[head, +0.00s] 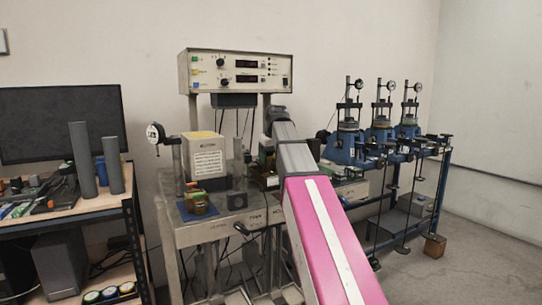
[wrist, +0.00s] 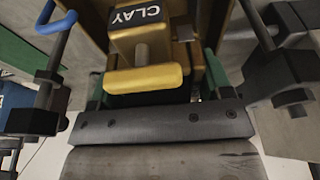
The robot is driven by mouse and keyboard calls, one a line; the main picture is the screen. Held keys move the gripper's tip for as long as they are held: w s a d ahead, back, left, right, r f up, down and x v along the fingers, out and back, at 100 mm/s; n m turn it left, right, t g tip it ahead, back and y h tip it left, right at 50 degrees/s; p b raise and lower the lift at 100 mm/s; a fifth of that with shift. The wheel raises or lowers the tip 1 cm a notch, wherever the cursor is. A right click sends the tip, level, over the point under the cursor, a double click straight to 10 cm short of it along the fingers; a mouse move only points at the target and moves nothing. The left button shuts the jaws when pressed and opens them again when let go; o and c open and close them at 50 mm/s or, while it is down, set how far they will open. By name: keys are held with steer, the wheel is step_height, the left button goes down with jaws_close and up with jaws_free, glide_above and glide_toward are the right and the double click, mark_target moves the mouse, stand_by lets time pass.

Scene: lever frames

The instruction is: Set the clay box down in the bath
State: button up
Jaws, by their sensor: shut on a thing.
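The clay box shows in the wrist view as a brass-coloured box with a black label reading CLAY (wrist: 138,14) and a yellow bar (wrist: 143,79) across its near side. My gripper (wrist: 157,72) is shut on it, with green finger parts at both sides of it. In the head view my gripper end is beyond the pink arm, behind the grey link, and mostly hidden. I cannot tell whether the box touches anything below. I cannot make out the bath clearly in either view.
A metal bench (head: 222,229) carries a white box with a printed sheet (head: 206,160), a dial gauge (head: 154,133) and a small brass block on a blue mat (head: 187,216). A control unit (head: 237,72) stands above. Blue lever frames (head: 347,146) stand right; a cluttered desk (head: 80,207) left.

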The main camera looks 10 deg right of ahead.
mark_target(271, 168)
steer(key=shift+s+x, duration=0.25)
steer(key=shift+x, duration=0.85)
steer(key=shift+s+x, duration=0.25)
steer(key=shift+x, duration=0.85)
steer(key=shift+d+f, duration=0.15)
steer(key=shift+f, duration=0.05)
steer(key=o, duration=1.2)
steer(key=shift+c, duration=0.2)
steer(key=shift+s+f, duration=0.1)
steer(key=v, duration=1)
steer(key=shift+d+r, duration=0.15)
steer(key=shift+r, duration=0.35)
steer(key=shift+s, duration=0.1)
